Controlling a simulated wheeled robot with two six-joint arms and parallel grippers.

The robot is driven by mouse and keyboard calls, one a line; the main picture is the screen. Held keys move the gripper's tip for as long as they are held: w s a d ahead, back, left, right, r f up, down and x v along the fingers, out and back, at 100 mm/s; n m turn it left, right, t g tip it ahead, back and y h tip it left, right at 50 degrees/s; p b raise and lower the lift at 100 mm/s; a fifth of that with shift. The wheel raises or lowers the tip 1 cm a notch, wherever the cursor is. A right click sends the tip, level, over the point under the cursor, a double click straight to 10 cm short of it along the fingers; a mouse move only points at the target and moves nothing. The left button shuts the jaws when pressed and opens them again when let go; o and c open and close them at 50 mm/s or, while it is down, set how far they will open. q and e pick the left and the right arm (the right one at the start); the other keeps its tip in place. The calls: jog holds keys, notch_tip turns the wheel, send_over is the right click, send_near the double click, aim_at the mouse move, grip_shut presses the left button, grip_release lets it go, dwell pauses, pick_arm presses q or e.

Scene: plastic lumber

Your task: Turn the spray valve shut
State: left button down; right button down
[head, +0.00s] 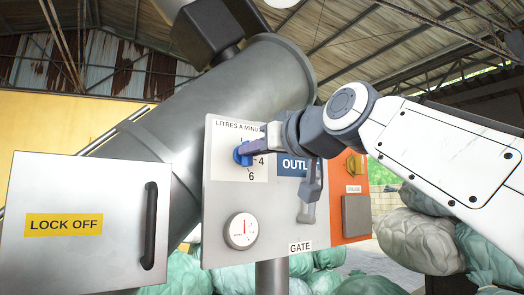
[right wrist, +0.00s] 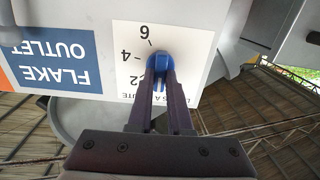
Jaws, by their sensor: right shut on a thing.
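The spray valve is a blue knob (head: 242,153) on a white dial marked "LITRES A MINU...", with 4 and 6 readable, on the grey panel (head: 225,205). My right gripper (head: 249,150) reaches it from the right and is shut on it. In the right wrist view, the two dark fingers (right wrist: 159,92) close around the blue knob (right wrist: 159,64), with 2, 4 and 6 beside it. That view is upside down. The fingers hide part of the dial, so I cannot tell the exact setting. My left gripper is not in view.
A round gauge (head: 241,231) and a "GATE" lever (head: 307,212) sit lower on the panel. An orange panel (head: 348,232) joins its right side. A "LOCK OFF" cabinet (head: 85,255) stands left. A large grey cylinder (head: 235,85) rises behind. Full sacks (head: 420,240) lie at right.

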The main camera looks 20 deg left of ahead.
jog(key=shift+f, duration=0.15)
jog(key=c, duration=0.8)
grip_release()
jog(key=shift+c, duration=0.2)
jog(key=b+v, duration=0.4)
jog(key=v, duration=0.6)
jog(key=shift+d, duration=0.2)
jog(key=shift+s, duration=0.15)
